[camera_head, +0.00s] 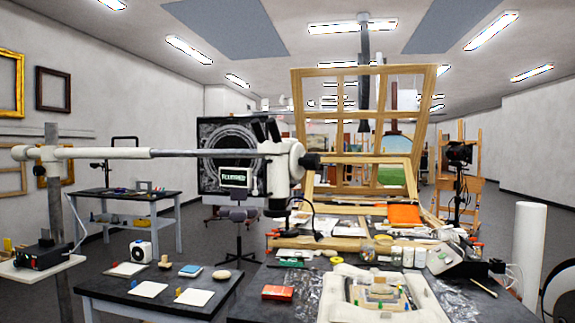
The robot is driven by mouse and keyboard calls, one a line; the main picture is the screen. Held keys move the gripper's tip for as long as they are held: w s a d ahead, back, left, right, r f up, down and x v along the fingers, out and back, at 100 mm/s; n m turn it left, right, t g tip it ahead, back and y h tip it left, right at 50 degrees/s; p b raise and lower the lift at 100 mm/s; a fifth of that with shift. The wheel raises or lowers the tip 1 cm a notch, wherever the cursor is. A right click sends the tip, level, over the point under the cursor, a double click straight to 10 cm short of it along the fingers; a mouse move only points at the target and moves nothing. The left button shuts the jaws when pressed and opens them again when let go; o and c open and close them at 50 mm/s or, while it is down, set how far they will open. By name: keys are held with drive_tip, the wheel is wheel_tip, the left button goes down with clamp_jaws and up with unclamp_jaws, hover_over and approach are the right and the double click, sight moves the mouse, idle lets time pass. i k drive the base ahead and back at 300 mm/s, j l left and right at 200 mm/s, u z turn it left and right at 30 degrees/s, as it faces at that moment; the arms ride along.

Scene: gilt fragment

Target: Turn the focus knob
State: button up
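A white microscope head (277,170) hangs from a long horizontal boom (200,153) on a grey post (54,190) at the left. Dark eyepieces (267,130) point up from the head. A dark round knob (311,160) sticks out on the right side of the head; it looks like the focus knob. Its far side is hidden. My gripper does not show in this view, so nothing of mine is seen near the knob.
Below is a worktable with a white padded tray (340,310) holding a frame fragment, a red box (277,293), several jars (408,257) and a grey device (455,262). A dark monitor (222,155) stands behind the head. A white roll (529,245) stands at right.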

sight(310, 161)
drive_tip(key=i+l, duration=0.35)
drive_tip(key=i, duration=0.2)
drive_tip(key=i+l+u, duration=0.15)
drive_tip(key=i+l, duration=0.15)
drive_tip(key=i, duration=0.2)
